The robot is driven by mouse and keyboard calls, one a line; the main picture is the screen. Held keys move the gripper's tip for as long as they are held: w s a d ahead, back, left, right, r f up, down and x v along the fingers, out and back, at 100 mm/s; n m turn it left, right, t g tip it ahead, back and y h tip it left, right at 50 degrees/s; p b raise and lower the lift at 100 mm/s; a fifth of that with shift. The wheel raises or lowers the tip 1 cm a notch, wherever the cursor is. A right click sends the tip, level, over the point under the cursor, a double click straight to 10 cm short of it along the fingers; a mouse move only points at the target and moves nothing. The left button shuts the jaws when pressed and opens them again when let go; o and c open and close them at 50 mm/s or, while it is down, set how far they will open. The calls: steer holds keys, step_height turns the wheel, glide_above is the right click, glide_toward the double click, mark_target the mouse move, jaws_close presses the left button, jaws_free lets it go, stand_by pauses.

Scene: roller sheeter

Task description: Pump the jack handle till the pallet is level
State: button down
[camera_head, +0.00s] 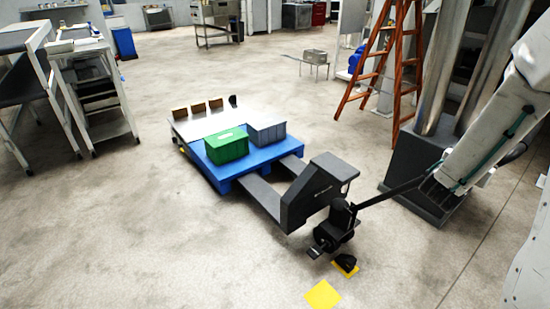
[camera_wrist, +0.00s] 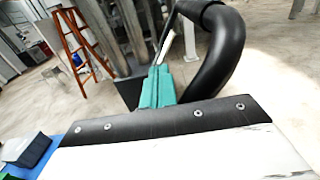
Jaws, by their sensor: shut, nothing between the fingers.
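A black pallet jack (camera_head: 311,197) stands mid-floor with its forks under a blue pallet (camera_head: 212,172). I cannot tell for sure whether the pallet is level. A green crate (camera_head: 226,147) and a grey-blue crate (camera_head: 266,133) rest on its near part. The jack handle (camera_head: 395,191) slants up to the right from the jack, and its far part is hidden by my arm. In the wrist view a thick black loop (camera_wrist: 228,58), seemingly the handle's grip, curves beside my teal gripper (camera_wrist: 158,85). The gripper is shut with nothing held; contact with the loop is unclear.
Yellow squares (camera_head: 322,295) mark the floor near the jack's foot. An orange stepladder (camera_head: 383,70) stands behind, right of the pallet. A shelf cart (camera_head: 98,88) stands at the left.

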steer(key=w+a+r, duration=0.3)
steer(key=w+a, duration=0.1)
steer(key=w, duration=0.1)
steer(key=shift+w+r, duration=0.2)
steer(key=shift+r, duration=0.2)
steer(key=w+a+r, duration=0.4)
steer(key=w+a, duration=0.7)
steer(key=w, duration=0.5)
steer(key=w+a+r, duration=0.4)
steer(key=w+a, duration=0.7)
steer(key=w, duration=0.5)
steer(key=shift+w+a, duration=0.2)
steer(key=shift+a, duration=0.15)
steer(key=s+d, duration=0.1)
steer(key=s, duration=0.1)
steer(key=s+d, duration=0.2)
steer(key=s, duration=0.1)
steer(key=shift+d, duration=0.3)
